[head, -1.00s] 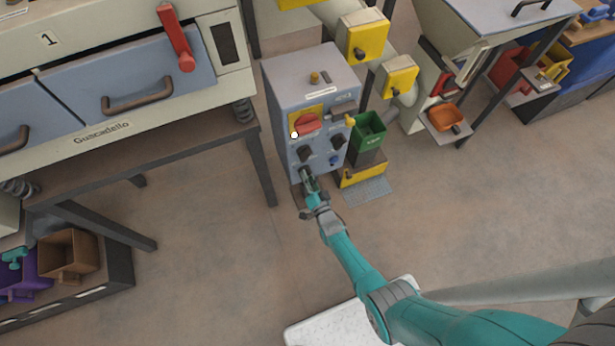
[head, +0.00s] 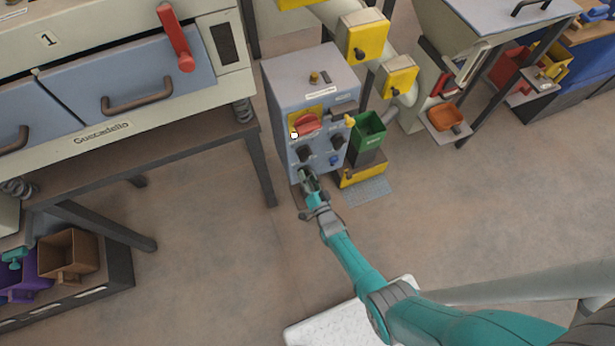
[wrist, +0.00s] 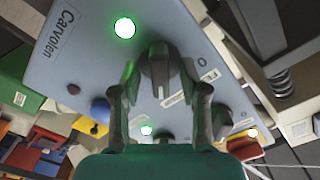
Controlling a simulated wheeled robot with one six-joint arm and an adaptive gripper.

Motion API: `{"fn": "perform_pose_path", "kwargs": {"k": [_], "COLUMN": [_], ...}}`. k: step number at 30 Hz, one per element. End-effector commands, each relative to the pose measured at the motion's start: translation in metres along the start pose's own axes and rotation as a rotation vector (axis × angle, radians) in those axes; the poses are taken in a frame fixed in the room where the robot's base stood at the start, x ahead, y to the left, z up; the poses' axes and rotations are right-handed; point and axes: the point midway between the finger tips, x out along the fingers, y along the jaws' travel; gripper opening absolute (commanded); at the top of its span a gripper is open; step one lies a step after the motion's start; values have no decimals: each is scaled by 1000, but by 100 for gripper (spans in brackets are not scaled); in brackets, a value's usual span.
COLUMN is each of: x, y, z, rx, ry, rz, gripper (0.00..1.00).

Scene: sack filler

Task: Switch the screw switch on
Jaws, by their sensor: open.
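The blue-grey control box (head: 285,90) stands on the floor and carries several dark rotary knobs on its front. My gripper (head: 308,176) is at the lowest knob in the head view and largely hides it. In the wrist view, my open gripper (wrist: 160,78) has one finger on each side of this dark knob (wrist: 158,68). Whether the fingers touch it is unclear. The knob has a light pointer line and a label beside it, which I cannot read, so I cannot confirm it is the screw switch. An "O" mark shows to its right.
A large red switch on a yellow plate (head: 306,122) sits higher on the box. A blue knob (wrist: 100,109) and a lit green lamp (wrist: 125,28) are near my gripper. A green bin (head: 369,132) stands right of the box.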

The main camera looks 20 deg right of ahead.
Motion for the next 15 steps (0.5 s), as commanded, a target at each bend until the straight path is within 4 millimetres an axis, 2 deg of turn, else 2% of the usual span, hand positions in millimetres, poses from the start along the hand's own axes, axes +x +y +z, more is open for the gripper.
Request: {"fn": "perform_pose_path", "kwargs": {"k": [5,15], "x": [-16,-75], "y": [1,1], "z": [1,1], "rx": [0,0], "ry": [-2,-2], "rz": [1,2], "gripper": [44,44]}}
